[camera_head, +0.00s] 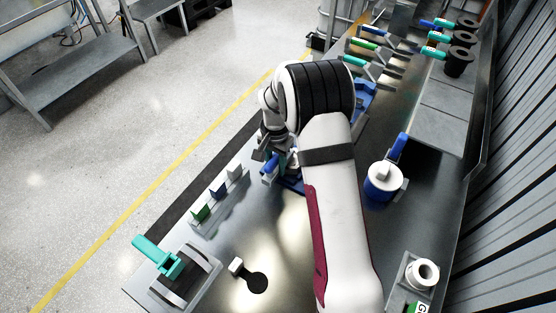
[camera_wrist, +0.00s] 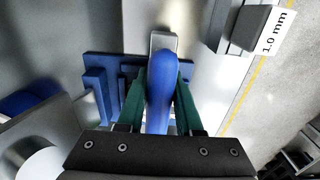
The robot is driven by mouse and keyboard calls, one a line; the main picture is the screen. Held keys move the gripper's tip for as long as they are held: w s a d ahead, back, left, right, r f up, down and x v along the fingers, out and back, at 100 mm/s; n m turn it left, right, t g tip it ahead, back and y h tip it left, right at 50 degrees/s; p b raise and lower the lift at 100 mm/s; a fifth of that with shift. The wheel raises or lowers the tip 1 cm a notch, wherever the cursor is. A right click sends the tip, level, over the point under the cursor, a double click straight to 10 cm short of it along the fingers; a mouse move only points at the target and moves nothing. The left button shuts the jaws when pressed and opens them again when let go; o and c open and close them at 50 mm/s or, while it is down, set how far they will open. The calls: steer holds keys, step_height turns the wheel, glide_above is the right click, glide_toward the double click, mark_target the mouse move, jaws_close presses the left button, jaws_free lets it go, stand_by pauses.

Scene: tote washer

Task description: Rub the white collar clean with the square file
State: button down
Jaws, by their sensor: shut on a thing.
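My gripper (camera_wrist: 160,92) is shut on the blue handle of a tool (camera_wrist: 160,75), with a green finger on each side. A grey metal part (camera_wrist: 163,41) shows beyond the handle; I cannot tell its cross-section, so I cannot confirm this is the square file. The blue handle also shows at my gripper in the head view (camera_head: 269,164), above a blue stepped block (camera_wrist: 95,64). A white collar-like ring (camera_head: 425,270) with a dark bore stands at the lower right of the bench in the head view, well apart from my gripper.
A blue pot with a white top (camera_head: 384,183) and blue-handled brush stands right of my arm. Several coloured-handled tools (camera_head: 365,45) and black cups (camera_head: 460,62) are at the far end. Small blocks (camera_head: 218,190) and a teal-handled fixture (camera_head: 160,258) line the left edge.

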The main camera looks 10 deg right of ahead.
steer(key=shift+s+a, duration=0.95)
steer(key=shift+w+d, duration=0.1)
steer(key=shift+w+d, duration=1.35)
steer(key=shift+a, duration=0.1)
steer(key=shift+s+a, duration=1.35)
steer(key=shift+s, duration=0.1)
steer(key=shift+d, duration=0.15)
